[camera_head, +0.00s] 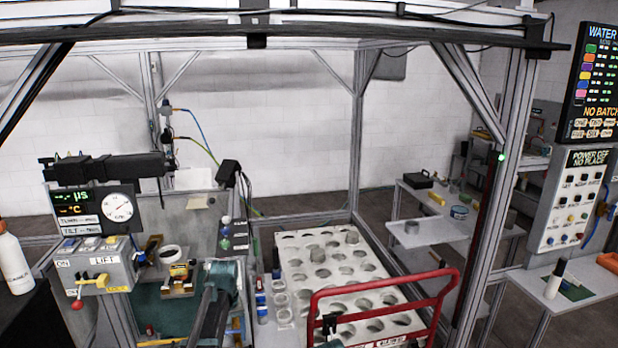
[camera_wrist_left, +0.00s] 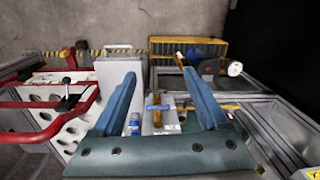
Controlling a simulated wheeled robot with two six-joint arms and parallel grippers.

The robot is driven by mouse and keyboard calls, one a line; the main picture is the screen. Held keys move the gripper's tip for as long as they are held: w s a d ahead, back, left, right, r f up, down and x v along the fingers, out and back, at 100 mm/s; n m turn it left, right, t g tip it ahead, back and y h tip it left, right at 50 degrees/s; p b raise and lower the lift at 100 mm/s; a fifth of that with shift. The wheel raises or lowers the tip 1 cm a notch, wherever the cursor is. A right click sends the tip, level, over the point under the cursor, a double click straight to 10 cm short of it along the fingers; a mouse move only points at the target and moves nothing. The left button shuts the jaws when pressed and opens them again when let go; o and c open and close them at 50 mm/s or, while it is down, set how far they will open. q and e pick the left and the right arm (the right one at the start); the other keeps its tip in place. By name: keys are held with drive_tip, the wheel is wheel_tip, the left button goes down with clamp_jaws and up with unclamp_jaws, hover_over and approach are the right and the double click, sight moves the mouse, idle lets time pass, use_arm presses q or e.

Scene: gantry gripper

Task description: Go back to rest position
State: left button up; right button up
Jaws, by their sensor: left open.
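My left gripper (camera_head: 222,278) is at the lower middle left of the head view, beside the control station and left of the perforated white rack (camera_head: 345,263). In the left wrist view the gripper (camera_wrist_left: 159,76) shows two blue-grey fingers spread wide apart. Nothing is held between them. A brown-handled tool (camera_wrist_left: 158,115) and a small blue-and-white bottle (camera_wrist_left: 134,124) show beyond the fingers, apart from them. I cannot make out my right gripper in either view.
A red tubular frame (camera_head: 385,283) stands over the front of the rack. A control box (camera_head: 100,270) with levers and a dial gauge (camera_head: 118,207) are at left. A white bottle (camera_head: 14,262) stands at far left. Metal gantry posts (camera_head: 490,190) rise around the station.

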use_arm(q)
drive_tip(key=s+d+m, duration=0.3)
drive_tip(key=s+d, duration=0.5)
drive_tip(key=s, duration=0.4)
drive_tip(key=s+d+m, duration=0.4)
drive_tip(key=s+d, duration=0.4)
drive_tip(key=s, duration=0.5)
drive_tip(key=shift+s+d+m+y, duration=0.3)
drive_tip(key=shift+d+y, duration=0.05)
drive_tip(key=shift+y, duration=0.05)
